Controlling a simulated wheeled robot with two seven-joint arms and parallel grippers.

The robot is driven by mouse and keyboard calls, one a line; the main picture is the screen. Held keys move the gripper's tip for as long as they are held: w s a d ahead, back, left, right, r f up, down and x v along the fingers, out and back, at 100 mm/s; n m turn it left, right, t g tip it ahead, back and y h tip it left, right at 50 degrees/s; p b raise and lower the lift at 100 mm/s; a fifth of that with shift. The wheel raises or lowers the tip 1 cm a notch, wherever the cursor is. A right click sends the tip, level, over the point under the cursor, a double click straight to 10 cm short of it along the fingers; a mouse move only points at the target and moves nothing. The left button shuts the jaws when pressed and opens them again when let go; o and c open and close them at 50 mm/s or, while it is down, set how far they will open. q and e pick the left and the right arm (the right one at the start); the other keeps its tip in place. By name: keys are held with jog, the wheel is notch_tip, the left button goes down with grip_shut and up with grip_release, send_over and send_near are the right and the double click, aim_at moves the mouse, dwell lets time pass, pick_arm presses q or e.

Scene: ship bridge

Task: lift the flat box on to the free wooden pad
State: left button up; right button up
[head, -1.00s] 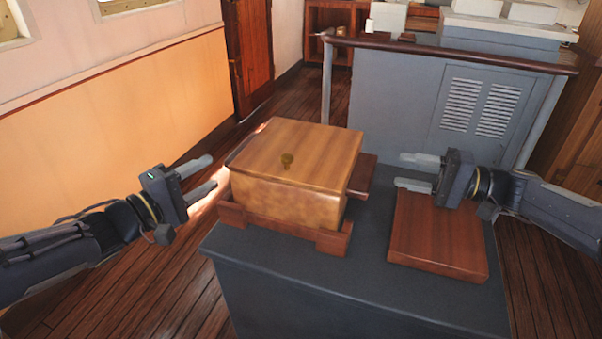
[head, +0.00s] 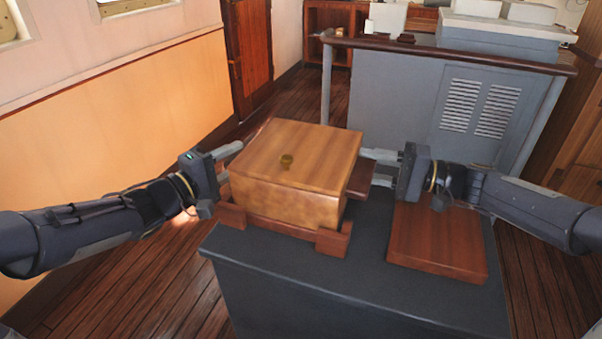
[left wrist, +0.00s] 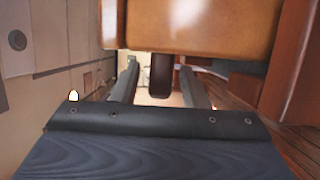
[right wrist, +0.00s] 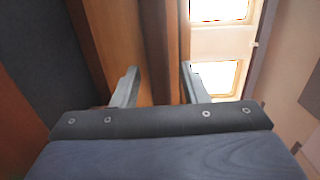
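The flat box (head: 290,172) is light wood with a brass knob on its lid. It rests level in a reddish wooden cradle (head: 285,234) on the dark-topped stand. A dark handle (head: 362,180) juts from its right side. The free wooden pad (head: 437,248) lies bare to the right. My left gripper (head: 226,164) is open at the box's left side; in the left wrist view a dark handle (left wrist: 161,76) shows between its fingers. My right gripper (head: 382,168) is open at the right handle; in the right wrist view a dark bar (right wrist: 164,50) lies between its fingers.
The dark stand top (head: 365,255) is clear between cradle and pad. A grey louvred console (head: 440,110) with a wooden rail stands behind. An orange-panelled wall (head: 110,110) is at the left, with plank floor between.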

pick_arm(q)
grip_shut()
pick_arm(e)
grip_shut()
dwell(0.9)
